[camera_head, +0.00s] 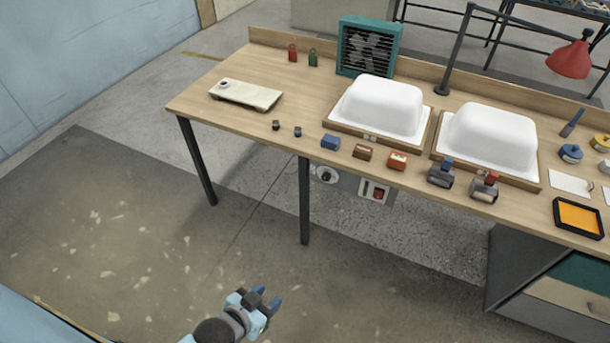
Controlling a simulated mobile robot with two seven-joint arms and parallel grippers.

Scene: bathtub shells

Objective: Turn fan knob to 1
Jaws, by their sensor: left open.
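The teal fan (368,48) with a dark slatted grille stands at the back of the workbench. A round dark knob (324,175) on a pale plate sits under the bench's front edge, beside a bench leg. It is likely the fan knob; its markings are too small to read. My left gripper (267,297) is open and empty, over the floor in front of the bench, well below and left of the knob in the picture. My right gripper is out of view.
A red switch on a pale plate (374,191) is right of the knob. A dark bench leg (304,200) stands just left of the knob. The wooden bench (215,118) carries two white tub shells (378,106) and several small blocks. The floor before it is clear.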

